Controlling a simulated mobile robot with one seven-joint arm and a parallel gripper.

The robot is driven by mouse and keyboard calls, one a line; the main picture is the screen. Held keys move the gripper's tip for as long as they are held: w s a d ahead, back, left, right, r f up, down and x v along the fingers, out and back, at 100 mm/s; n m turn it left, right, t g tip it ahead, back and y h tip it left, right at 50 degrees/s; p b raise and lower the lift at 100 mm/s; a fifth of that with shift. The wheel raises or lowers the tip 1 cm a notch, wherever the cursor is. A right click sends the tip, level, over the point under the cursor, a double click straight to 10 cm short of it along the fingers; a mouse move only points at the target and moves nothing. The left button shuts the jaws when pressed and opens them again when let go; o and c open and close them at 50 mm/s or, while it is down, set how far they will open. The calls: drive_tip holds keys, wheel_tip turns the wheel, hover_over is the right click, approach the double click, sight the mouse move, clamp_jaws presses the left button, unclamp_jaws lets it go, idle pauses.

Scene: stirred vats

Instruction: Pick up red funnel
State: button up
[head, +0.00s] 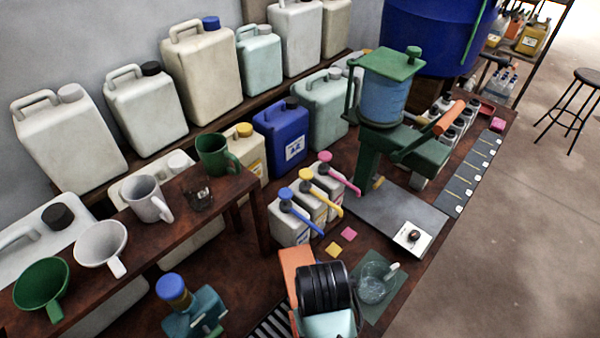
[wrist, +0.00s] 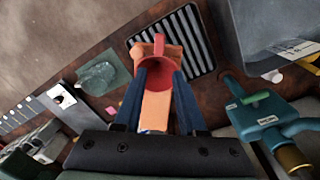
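An orange strip also shows between the fingers. I cannot tell whether the fingers touch the funnel. The fingertips are hidden in the head view.
A black-and-white striped grate (wrist: 180,40) lies close to the funnel. A glass beaker (head: 375,285) on a green mat stands right of my wrist. A teal pump with a blue cap (head: 173,290) stands to the left. Several pump bottles (head: 290,220) stand behind.

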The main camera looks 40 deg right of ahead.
drive_tip(key=f, duration=0.3)
drive_tip(key=s+f, duration=0.1)
drive_tip(key=f, duration=0.2)
drive_tip(key=shift+s+d+f, duration=0.1)
drive_tip(key=shift+s+f, duration=0.05)
drive_tip(key=shift+f, duration=0.05)
drive_tip(key=shift+d+f+p, duration=0.15)
drive_tip(key=shift+f+p, duration=0.75)
drive_tip(key=shift+f, duration=2.2)
clamp_jaws()
